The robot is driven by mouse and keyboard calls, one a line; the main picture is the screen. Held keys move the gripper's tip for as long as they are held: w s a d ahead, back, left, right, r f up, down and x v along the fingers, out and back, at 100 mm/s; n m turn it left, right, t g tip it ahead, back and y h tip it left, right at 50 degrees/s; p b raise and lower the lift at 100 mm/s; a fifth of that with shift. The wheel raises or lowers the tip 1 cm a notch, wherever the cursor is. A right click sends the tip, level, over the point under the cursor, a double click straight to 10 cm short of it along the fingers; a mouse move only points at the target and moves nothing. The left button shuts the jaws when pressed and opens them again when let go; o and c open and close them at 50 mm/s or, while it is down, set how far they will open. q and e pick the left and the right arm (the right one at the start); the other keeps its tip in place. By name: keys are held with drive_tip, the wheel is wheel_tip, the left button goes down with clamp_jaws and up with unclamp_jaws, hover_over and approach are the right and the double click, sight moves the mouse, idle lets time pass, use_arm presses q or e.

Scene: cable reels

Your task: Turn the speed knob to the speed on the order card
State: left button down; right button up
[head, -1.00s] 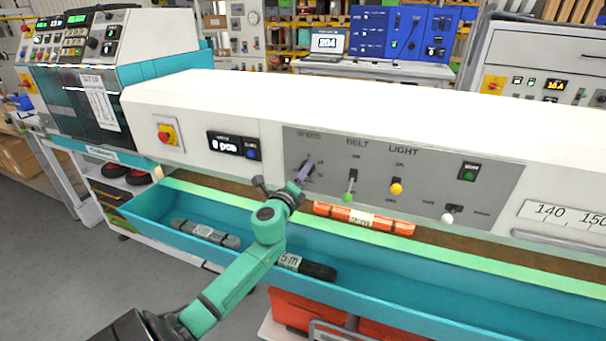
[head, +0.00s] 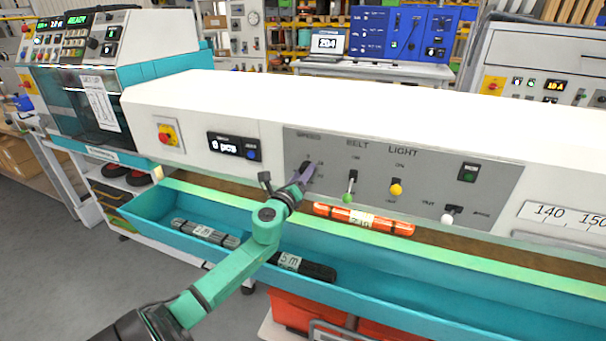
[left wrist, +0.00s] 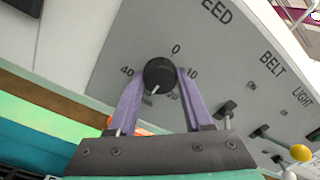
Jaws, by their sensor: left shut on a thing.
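The speed knob (left wrist: 160,75) is a round black knob on the grey control panel (head: 430,180), under the lettering SPEED. In the left wrist view its white mark points down and slightly left, between the 20 and the 40. My left gripper (left wrist: 157,84) has its purple fingers on both sides of the knob and is shut on it. In the head view the gripper (head: 304,174) hides most of the knob. A white paper sheet (head: 100,103) hangs on the machine at the left; its print is too small to read. My right gripper is not in view.
Right of the knob are a green-tipped belt lever (head: 348,197), a yellow light lever (head: 396,189) and a white-tipped lever (head: 448,217). A teal trough (head: 420,290) with dark bundles runs below. An orange bundle (head: 390,226) lies behind its rim.

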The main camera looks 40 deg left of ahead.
use_arm(q)
drive_tip(key=shift+f, duration=0.1)
drive_tip(key=shift+c, duration=1.6)
unclamp_jaws()
drive_tip(key=b+v, duration=0.1)
drive_tip(key=v, duration=1.3)
drive_tip(key=shift+s+b, duration=0.3)
drive_tip(key=shift+b, duration=0.1)
drive_tip(key=shift+d+f, duration=0.1)
